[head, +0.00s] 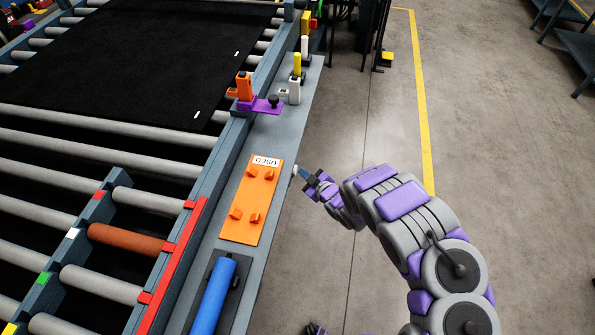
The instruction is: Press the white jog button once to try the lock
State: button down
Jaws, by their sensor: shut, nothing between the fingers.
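My gripper (307,178) is shut and empty at the right edge of the grey side ledge (275,150), beside the orange plate. Its tips point left. A small pale spot (295,170) shows right at the fingertips on the ledge's edge; it may be the white jog button, but it is too small to be sure, and I cannot tell whether the tips touch it. Further up the ledge stands a white block (294,92), next to an orange lock-like piece (244,88) on a purple plate (262,104).
The orange plate (240,222) with several pegs and a white label lies on the ledge. A blue cylinder (212,297) lies below it. Rollers (110,147) and a black belt (150,60) are at left. The floor (375,110) at right is open, with a yellow line.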

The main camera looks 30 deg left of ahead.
jog(key=shift+w+d, duration=0.2)
jog(key=shift+d, duration=0.5)
jog(key=shift+d, duration=0.1)
jog(key=d+b, duration=0.1)
jog(key=d, duration=0.1)
jog(key=w+d+b, duration=0.1)
jog(key=d, duration=0.1)
jog(key=shift+d, duration=0.4)
dwell(0.5)
